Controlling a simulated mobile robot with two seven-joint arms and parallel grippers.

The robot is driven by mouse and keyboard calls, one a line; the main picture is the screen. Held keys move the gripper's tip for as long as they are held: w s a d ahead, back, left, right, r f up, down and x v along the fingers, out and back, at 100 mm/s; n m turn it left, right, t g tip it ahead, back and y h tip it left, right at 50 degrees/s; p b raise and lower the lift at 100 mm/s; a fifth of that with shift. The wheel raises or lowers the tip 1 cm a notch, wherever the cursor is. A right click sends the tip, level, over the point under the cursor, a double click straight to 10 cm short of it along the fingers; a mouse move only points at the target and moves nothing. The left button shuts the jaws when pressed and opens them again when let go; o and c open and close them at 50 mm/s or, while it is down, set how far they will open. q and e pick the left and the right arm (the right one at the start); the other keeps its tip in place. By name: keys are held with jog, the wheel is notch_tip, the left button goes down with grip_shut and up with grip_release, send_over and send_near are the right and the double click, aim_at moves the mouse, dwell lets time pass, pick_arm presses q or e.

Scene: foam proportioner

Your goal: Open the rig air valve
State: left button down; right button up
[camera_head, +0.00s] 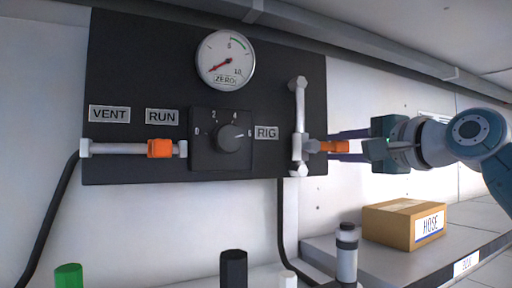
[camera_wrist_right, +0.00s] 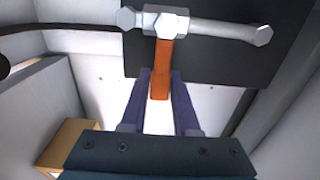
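The rig air valve sits on a white vertical pipe (camera_head: 300,105) at the right of the black panel, beside the RIG label (camera_head: 266,132). Its orange handle (camera_head: 335,147) sticks out to the right, across the pipe. The handle also shows in the right wrist view (camera_wrist_right: 160,75), below the grey valve body (camera_wrist_right: 165,22). My right gripper (camera_head: 338,146) has one finger on each side of the handle. The fingers look open, with a narrow gap around the handle; firm contact does not show. My left gripper is not in view.
The panel (camera_head: 130,60) also carries a gauge (camera_head: 225,60), a selector knob (camera_head: 229,137) and a second valve with an orange handle (camera_head: 160,148). A cardboard HOSE box (camera_head: 400,222) and a grey cylinder (camera_head: 347,255) stand below right.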

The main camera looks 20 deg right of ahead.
grip_shut()
dwell(0.9)
